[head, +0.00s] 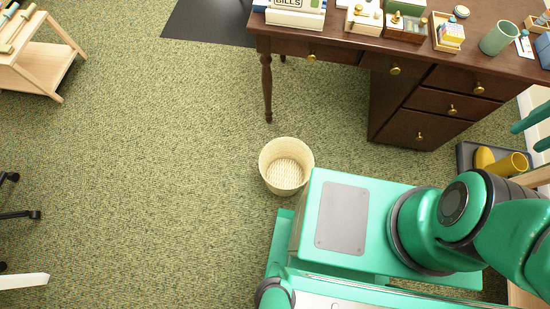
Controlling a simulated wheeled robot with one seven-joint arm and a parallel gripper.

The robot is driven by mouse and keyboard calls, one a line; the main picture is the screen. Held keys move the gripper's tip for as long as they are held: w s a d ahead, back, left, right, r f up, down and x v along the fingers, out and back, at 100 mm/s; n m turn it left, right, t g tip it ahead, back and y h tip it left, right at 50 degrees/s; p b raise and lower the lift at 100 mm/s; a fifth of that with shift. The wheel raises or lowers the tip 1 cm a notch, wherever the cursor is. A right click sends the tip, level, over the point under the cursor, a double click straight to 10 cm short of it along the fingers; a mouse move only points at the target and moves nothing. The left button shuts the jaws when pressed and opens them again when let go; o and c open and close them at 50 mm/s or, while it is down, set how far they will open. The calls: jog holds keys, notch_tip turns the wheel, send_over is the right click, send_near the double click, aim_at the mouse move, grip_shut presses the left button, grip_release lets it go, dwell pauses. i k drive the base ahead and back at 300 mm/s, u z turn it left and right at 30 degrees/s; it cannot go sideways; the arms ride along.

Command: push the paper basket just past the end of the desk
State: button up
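The paper basket (285,188), a round cream woven bin, stands upright on the green carpet just beyond my base. It looks empty. The dark brown wooden desk (400,62) is at the upper right, with brass-knobbed drawers. Its left end has a turned leg (267,88). The basket stands in front of the desk, slightly right of that leg, with carpet between them. My green base and arm fill the lower right. My gripper is outside the view.
Open carpet (150,150) lies left of the basket. A light wooden shelf unit (45,65) stands at the upper left, and dark chair feet (25,214) show at the left edge. A dark mat (210,22) lies behind the desk's left end. A grey tray (466,157) with yellow boots (505,163) is at the right.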

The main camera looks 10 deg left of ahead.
aim_at(286, 164)
jog(key=u, duration=1.5)
jog(key=k, duration=0.6)
jog(key=z, duration=0.45)
jog(key=i, duration=0.5)
